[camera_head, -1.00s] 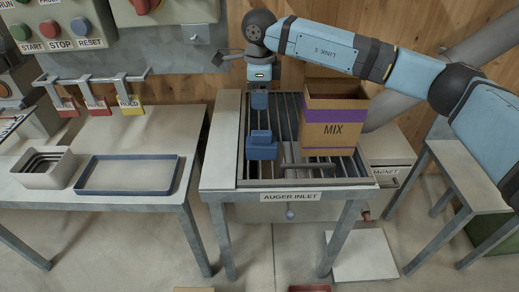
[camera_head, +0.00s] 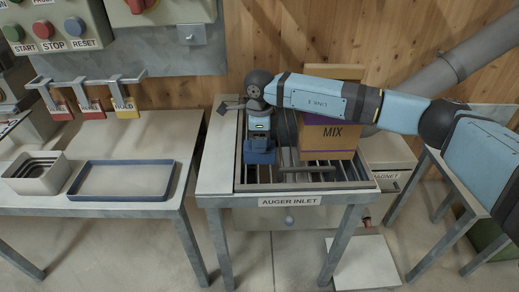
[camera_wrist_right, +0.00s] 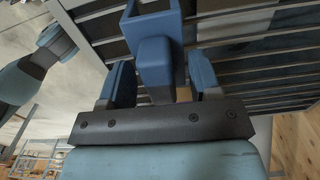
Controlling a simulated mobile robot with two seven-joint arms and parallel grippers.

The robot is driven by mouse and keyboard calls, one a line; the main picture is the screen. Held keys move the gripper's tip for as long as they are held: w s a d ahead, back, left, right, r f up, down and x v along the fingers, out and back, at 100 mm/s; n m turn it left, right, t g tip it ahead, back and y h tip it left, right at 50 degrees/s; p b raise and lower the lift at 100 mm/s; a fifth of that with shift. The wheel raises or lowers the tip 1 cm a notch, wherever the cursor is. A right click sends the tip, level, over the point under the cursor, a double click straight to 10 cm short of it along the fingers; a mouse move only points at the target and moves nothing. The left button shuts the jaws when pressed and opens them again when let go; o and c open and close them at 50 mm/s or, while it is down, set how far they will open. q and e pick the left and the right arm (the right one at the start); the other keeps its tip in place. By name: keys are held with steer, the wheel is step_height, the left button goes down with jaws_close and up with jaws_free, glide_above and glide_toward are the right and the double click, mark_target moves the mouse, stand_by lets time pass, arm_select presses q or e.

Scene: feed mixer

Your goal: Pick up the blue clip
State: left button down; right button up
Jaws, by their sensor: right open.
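The blue clip (camera_head: 260,157) sits on the bars of the auger inlet grate (camera_head: 300,187), near its left side. It also shows in the right wrist view (camera_wrist_right: 155,55), with a block-like part lying between the fingers and an open frame part beyond. My right gripper (camera_wrist_right: 155,85) is open, with one finger on each side of the clip's near part and a visible gap at each side. In the head view my right gripper (camera_head: 260,140) is directly above the clip and hides its top. My left gripper is not in the head view.
A MIX box (camera_head: 328,138) stands on the grate just right of my right gripper. A blue-rimmed tray (camera_head: 122,197) and a pale nested container (camera_head: 38,172) are on the left table. Red and yellow tags hang behind them.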

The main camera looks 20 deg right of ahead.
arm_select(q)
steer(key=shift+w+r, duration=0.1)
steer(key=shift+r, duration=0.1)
arm_select(e)
steer(key=c, duration=1)
